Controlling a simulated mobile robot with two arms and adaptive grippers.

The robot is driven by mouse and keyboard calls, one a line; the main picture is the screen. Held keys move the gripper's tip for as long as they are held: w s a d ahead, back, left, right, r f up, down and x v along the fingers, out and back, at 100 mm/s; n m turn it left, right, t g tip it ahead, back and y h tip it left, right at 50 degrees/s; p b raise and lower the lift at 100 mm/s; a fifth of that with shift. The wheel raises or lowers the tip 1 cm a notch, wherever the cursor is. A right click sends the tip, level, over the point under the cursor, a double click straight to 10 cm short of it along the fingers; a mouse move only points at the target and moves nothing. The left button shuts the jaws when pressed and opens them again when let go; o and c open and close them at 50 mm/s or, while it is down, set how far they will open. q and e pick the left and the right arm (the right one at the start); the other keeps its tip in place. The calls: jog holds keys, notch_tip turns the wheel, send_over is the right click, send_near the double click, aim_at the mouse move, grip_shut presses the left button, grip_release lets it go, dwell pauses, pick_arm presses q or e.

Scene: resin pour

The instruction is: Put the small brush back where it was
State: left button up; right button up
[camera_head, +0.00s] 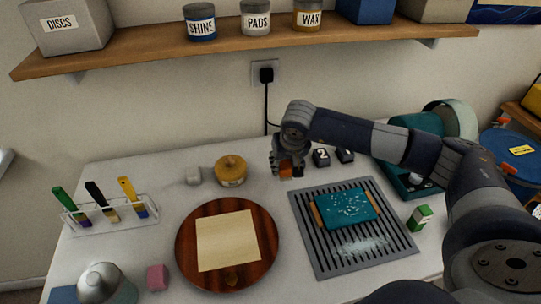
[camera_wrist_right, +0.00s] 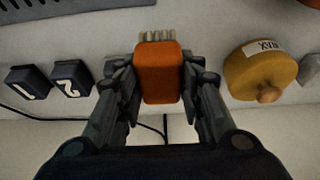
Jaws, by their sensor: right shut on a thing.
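My right gripper (camera_head: 287,167) is above the back of the white table, between the yellow wax jar and the numbered blocks. In the right wrist view its fingers (camera_wrist_right: 162,88) are shut on both sides of a small orange brush (camera_wrist_right: 160,75). The brush has short pale bristles at one end. In the head view only a bit of its orange body (camera_head: 285,170) shows at the fingertips. I cannot tell whether it touches the table. My left gripper is not in view.
The wax jar (camera_head: 231,171) stands left of the gripper, and dark blocks marked 2 (camera_head: 321,158) and 1 (camera_head: 345,155) stand right. In front are a grey slotted tray (camera_head: 322,262) with a teal board and a round wooden board (camera_head: 190,245). A brush rack (camera_head: 110,214) stands left.

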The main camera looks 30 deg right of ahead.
jog(key=w, duration=0.1)
jog(key=w+p, duration=0.1)
jog(key=w, duration=0.3)
jog(key=shift+a+f, duration=0.15)
jog(key=shift+a, duration=0.2)
jog(key=shift+w+a+p, duration=0.1)
jog(key=shift+w+p, duration=0.3)
jog(key=shift+w, duration=0.35)
notch_tip(320, 180, down, 3)
jog(key=shift+f+p, duration=0.2)
jog(key=shift+p, duration=0.75)
jog(key=shift+f, duration=0.15)
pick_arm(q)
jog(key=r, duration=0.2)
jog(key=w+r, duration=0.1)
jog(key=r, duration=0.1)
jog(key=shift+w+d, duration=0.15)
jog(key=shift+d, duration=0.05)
pick_arm(e)
jog(key=shift+f, duration=0.1)
jog(key=shift+f+b, duration=0.15)
jog(key=shift+b, duration=0.2)
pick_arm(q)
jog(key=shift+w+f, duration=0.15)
pick_arm(e)
jog(key=o, duration=1)
jog(key=shift+c, duration=0.2)
